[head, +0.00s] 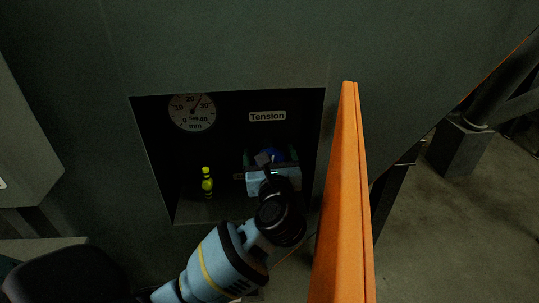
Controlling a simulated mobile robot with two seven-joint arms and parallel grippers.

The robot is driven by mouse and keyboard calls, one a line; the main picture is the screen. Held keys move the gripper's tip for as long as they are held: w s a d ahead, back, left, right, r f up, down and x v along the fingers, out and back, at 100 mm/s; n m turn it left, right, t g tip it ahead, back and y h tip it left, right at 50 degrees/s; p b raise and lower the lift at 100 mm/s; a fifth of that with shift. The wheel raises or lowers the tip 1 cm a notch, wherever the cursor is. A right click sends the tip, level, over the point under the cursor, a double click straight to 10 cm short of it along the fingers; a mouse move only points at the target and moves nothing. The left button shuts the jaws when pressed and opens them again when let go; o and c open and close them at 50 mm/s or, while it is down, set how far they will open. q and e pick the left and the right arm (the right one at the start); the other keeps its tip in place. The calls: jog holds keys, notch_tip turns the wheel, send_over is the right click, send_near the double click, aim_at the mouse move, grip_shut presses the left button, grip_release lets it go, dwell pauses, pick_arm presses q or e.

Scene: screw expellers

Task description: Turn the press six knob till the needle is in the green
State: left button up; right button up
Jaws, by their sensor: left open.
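A round white gauge (192,112) marked 0 to 40 mm is at the upper left of a dark recess. Its thin needle appears to point up and right, between 20 and 30. No green band can be made out. A "Tension" label (267,116) is on the recess's back wall. Below it a dark blue round part, apparently the knob (276,155), shows partly behind my left gripper (266,160). The gripper is open and right in front of the knob; I cannot tell whether its fingers touch it. My right gripper is not in view.
An open orange door (345,190) stands out along the recess's right side, close to my left wrist. A small yellow-green bottle-like object (207,183) stands on the recess floor (205,212), left of my gripper. Open floor (450,240) lies to the right.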

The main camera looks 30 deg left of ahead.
pick_arm(q)
jog(key=c, duration=1)
jog(key=m+p, duration=0.4)
jog(key=shift+r+m+p, duration=0.3)
jog(key=shift+m+p, duration=0.95)
jog(key=shift+m, duration=0.15)
jog(key=shift+f+m+p, duration=0.25)
jog(key=shift+m+p, duration=0.4)
jog(key=shift+m, duration=0.35)
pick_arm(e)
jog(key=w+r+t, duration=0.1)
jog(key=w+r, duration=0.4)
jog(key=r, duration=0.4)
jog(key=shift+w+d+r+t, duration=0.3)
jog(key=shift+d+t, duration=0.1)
pick_arm(q)
jog(key=o, duration=1)
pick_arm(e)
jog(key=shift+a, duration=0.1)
